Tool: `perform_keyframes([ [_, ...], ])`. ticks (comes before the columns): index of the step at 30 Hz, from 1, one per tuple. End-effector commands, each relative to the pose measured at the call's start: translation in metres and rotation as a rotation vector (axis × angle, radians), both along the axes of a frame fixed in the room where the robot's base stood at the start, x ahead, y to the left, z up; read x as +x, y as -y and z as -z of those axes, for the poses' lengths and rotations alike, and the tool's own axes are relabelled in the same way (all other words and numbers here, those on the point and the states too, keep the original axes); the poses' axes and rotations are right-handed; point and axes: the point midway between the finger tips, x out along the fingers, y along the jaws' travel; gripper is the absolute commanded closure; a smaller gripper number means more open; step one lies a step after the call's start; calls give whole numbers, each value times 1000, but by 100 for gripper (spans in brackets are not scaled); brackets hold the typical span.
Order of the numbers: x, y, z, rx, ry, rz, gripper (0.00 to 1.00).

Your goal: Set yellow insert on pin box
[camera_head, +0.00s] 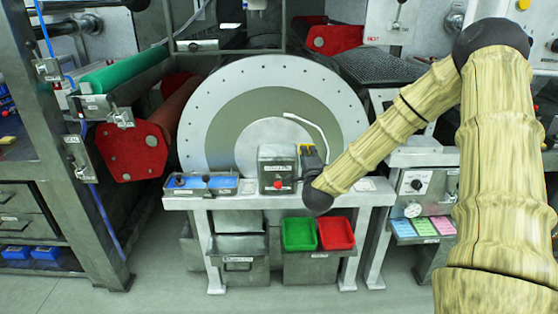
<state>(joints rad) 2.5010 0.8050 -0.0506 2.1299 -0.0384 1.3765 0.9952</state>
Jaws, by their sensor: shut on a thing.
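My gripper (305,155) is at the right side of a dark grey box with a red button (277,168) on the narrow white bench. A small patch of yellow (304,148) shows at its fingertips, which I take to be the yellow insert, held in the shut gripper. Its shape is mostly hidden by the fingers. I cannot tell whether it touches the box or the bench. No box can be clearly read as the pin box; two blue-lined trays (222,184) stand left of the grey box.
A large grey drum disc (230,100) stands close behind the bench (250,202). A thin white curved tube (318,128) runs near my gripper. Green (298,234) and red (336,233) bins sit below the bench. A red-ended roller (133,152) is at left.

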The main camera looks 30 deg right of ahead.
Motion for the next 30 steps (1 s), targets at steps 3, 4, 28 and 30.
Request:
perform_keyframes([
  [3, 17, -11, 2, -3, -2, -2, 100],
  [4, 21, -14, 2, -2, -1, -3, 100],
  [28, 92, -58, 24, -2, -3, 0, 100],
  [30, 92, -58, 32, -1, -2, -1, 100],
])
